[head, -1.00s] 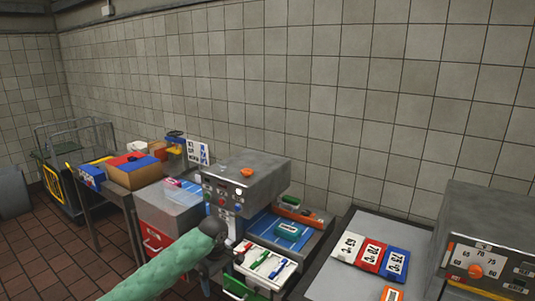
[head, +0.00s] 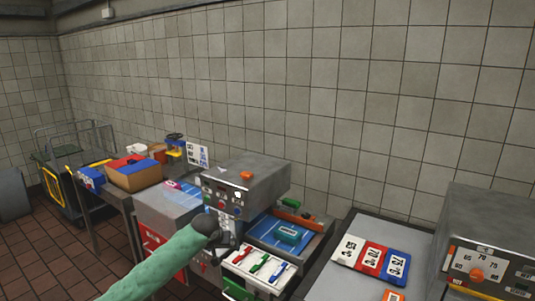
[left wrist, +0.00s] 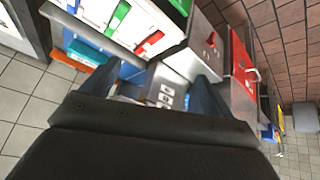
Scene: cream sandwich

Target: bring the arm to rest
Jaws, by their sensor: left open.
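My left arm comes in from the bottom with a green sleeve and a dark wrist. My right gripper is not in view.
A cabinet with a red front (head: 163,252) stands left of my gripper. A blue tray (head: 277,232) lies behind the white tray. White, red and blue number cards (head: 371,256) lie on the counter at right, beside another steel machine (head: 490,235). Floor shows at the left.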

